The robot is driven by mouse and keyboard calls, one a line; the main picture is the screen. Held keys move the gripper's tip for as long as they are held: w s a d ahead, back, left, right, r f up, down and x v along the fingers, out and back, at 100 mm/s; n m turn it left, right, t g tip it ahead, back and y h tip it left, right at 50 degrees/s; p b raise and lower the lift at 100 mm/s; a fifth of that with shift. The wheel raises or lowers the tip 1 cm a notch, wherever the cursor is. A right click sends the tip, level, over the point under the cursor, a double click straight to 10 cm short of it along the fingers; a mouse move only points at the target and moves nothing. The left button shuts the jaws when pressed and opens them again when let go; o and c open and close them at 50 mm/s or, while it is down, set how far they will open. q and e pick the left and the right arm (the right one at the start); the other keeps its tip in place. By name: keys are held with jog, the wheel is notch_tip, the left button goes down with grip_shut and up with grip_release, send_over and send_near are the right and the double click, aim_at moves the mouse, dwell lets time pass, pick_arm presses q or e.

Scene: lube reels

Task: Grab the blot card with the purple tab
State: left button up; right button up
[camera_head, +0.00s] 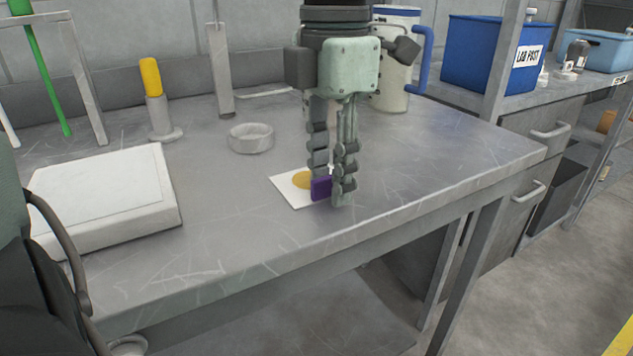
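The blot card (286,191) is a white card with a yellow-orange round blot, lying on the grey table (235,200). Its purple tab (321,188) stands at the card's right side. The tab is between or right beside the fingertips. I cannot tell whether the fingers press on it. The card looks flat on the table. My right gripper is not in view.
A shallow grey dish (251,138) and a yellow-topped stand (152,90) are behind and left. A pale sloped box (105,196) sits at left. A white container with a blue handle (397,85) stands behind the gripper. The table to the right is clear up to its edge.

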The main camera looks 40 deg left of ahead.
pick_arm(q)
jog(key=shift+c, duration=0.3)
grip_shut()
jog(key=shift+r, duration=0.1)
